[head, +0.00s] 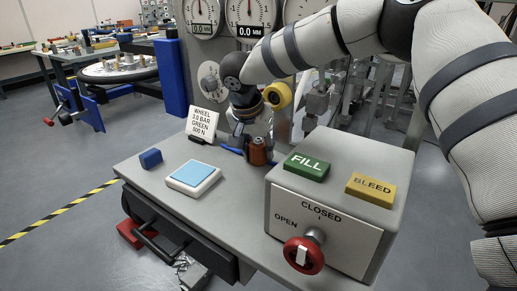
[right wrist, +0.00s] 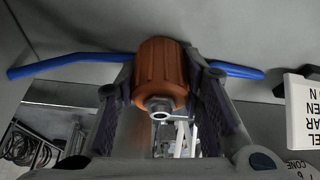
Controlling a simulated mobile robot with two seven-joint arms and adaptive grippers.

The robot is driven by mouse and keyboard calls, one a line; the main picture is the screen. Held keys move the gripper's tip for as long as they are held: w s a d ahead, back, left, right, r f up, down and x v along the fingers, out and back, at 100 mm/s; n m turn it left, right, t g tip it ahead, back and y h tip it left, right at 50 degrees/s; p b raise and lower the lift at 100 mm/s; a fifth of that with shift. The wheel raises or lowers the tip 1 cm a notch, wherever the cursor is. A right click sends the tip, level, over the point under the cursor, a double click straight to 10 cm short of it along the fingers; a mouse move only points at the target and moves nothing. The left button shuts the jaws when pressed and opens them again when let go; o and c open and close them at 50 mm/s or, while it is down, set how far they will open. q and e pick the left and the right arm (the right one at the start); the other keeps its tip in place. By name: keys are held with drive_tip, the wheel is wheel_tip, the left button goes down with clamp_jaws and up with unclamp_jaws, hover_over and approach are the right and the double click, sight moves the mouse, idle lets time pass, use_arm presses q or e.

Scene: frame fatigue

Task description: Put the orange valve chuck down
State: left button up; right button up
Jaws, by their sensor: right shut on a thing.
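The orange valve chuck (head: 259,151) is at the back of the grey bench top, just left of the control box. In the right wrist view the chuck (right wrist: 160,75) is a ribbed orange body with a metal nozzle, between the finger pads. My right gripper (head: 254,136) reaches down from above and is shut on the chuck. Blue bars (right wrist: 75,62) stick out on both sides behind the fingers. I cannot tell whether the chuck touches the bench. My left gripper is not in view.
The grey control box (head: 325,235) carries a green FILL button (head: 307,166), a yellow BLEED button (head: 371,189) and a red knob (head: 303,255). A white-and-blue pad (head: 193,177), a blue block (head: 151,158) and a text card (head: 202,121) stand on the bench. Bare bench lies front of the chuck.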

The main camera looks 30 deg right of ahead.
drive_tip(key=o, duration=1.3)
drive_tip(key=shift+f, duration=0.15)
drive_tip(key=shift+r, duration=0.35)
drive_tip(key=v, duration=1.1)
drive_tip(key=shift+a+r+p, duration=0.1)
drive_tip(key=shift+r+p, duration=0.25)
drive_tip(key=shift+p, duration=0.05)
